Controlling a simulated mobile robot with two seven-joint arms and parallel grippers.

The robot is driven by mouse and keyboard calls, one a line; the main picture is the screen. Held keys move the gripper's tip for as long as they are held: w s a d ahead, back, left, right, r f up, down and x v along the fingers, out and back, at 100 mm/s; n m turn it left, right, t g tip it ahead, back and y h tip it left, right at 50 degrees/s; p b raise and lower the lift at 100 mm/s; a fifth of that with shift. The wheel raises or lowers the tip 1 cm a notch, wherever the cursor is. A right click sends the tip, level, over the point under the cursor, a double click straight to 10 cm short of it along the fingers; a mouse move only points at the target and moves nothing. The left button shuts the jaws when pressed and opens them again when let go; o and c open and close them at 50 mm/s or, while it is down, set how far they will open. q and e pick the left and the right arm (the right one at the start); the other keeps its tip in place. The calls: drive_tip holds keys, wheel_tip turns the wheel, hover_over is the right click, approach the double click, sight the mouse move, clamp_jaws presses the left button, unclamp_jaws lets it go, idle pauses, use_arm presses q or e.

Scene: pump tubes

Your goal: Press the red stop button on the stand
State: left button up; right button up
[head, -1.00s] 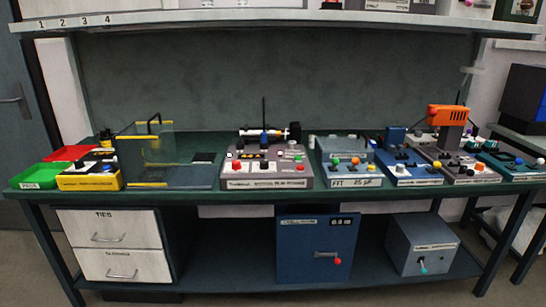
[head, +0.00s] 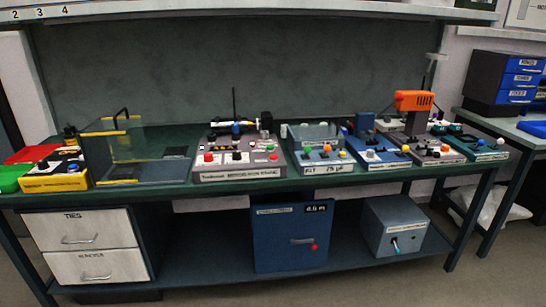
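A grey control stand (head: 240,175) sits on the green bench near the middle, with a long label on its front edge. It carries a red button (head: 208,157) at its front left, and a smaller red one (head: 273,157) at its right side near a green one. Black and white controls lie between them. A cylindrical unit and a thin upright rod are at its back. Which red button is the stop cannot be read. Neither of my grippers is in view.
A clear-walled enclosure (head: 110,155) stands left of the stand. A grey-blue button box (head: 320,158) stands close on its right, then more boxes and an orange device (head: 414,100). Below are drawers (head: 95,240) and a blue cabinet (head: 275,240). Floor shows in front.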

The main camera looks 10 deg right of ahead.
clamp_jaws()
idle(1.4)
